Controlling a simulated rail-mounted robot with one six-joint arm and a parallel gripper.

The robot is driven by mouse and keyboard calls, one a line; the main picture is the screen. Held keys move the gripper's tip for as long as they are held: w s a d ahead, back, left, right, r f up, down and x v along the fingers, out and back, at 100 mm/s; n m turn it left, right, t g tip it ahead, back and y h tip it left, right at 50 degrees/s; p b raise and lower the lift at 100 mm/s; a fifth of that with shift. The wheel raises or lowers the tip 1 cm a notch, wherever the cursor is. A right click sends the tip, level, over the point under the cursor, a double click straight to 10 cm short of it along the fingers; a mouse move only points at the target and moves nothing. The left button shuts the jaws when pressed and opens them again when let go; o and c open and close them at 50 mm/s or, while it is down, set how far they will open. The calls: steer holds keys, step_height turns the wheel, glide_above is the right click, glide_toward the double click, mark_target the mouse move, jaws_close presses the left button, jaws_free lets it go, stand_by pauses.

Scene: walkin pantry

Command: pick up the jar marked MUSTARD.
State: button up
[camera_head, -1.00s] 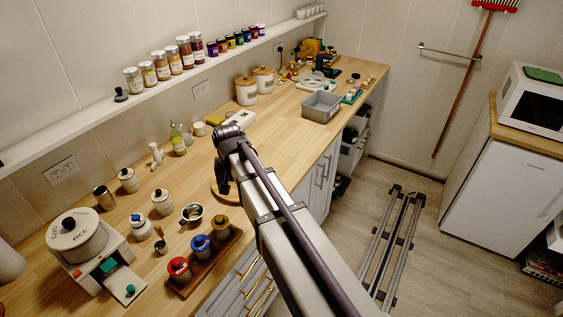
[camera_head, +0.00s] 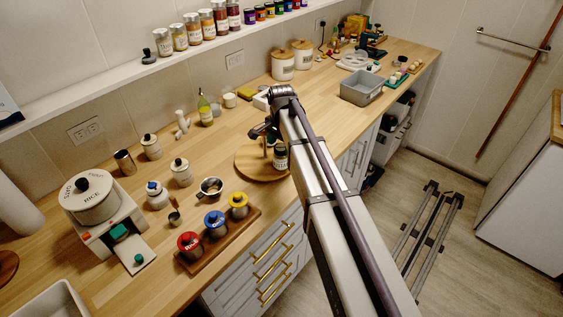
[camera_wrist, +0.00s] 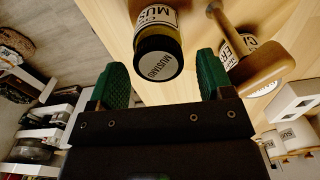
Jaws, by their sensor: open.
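The mustard jar (camera_wrist: 157,52) is in the upper middle of the wrist view, with a dark lid marked MUSTARD and a pale label. My gripper (camera_wrist: 160,82) has its two green fingers spread wide. The jar's lid sits just beyond and between the fingertips, with gaps on both sides. In the head view my gripper (camera_head: 264,131) is over a round wooden turntable (camera_head: 250,166). A small jar (camera_head: 281,158) with a white label stands on the turntable by my arm; its label is too small to read there.
A second labelled jar and a wooden knobbed piece (camera_wrist: 265,72) are right of the mustard jar in the wrist view. On the counter, a wooden tray (camera_head: 205,256) holds red, blue and yellow lidded jars. A grey bin (camera_head: 362,88) is farther back.

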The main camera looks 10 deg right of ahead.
mark_target(281, 155)
step_height(281, 155, down, 5)
steer(key=b, duration=0.4)
steer(key=shift+s, duration=0.1)
steer(key=shift+r+p, duration=0.3)
steer(key=c, duration=0.9)
